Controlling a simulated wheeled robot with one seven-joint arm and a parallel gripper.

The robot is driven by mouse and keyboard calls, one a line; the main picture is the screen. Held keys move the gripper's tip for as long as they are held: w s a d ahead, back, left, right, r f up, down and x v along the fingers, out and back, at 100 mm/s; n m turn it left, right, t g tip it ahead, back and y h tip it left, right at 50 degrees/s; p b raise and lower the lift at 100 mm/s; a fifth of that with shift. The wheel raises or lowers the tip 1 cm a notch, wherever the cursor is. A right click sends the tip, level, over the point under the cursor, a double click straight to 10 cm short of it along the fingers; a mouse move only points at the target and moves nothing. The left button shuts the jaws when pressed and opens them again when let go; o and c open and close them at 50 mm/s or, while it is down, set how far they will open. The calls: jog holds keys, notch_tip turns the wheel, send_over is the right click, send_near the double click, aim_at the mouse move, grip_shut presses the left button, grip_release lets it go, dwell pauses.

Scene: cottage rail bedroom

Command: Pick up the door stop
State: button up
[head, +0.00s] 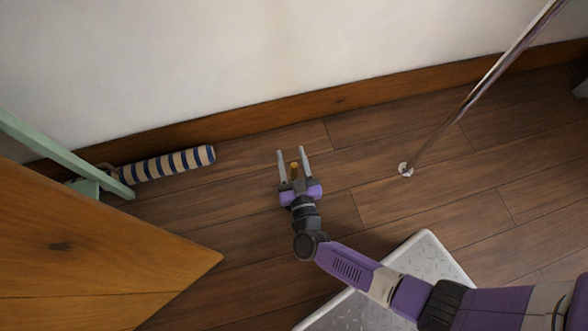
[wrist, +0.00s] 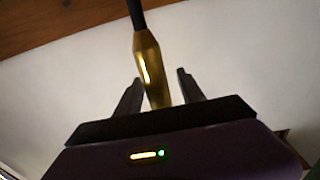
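A slim brass piece with a black end, which looks like the door stop (head: 294,168), is between the fingers of my gripper (head: 291,151) in the head view. In the wrist view the brass door stop (wrist: 148,62) rises between the two dark fingers, its black end toward the top edge. My gripper is open, with a gap on each side of the brass. Its fingers point toward the wall, low over the floor. I cannot tell whether either finger touches the door stop. Its lower end is hidden by the gripper body.
A wooden skirting board (head: 340,98) runs along the white wall. A striped roll (head: 168,164) lies at left, beside a green frame (head: 65,155) and a wooden panel (head: 90,260). A metal pole (head: 468,103) meets the floor at right. Bare floor surrounds my gripper.

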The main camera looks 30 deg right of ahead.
grip_shut()
dwell(1.1)
jog(key=shift+r, duration=0.1)
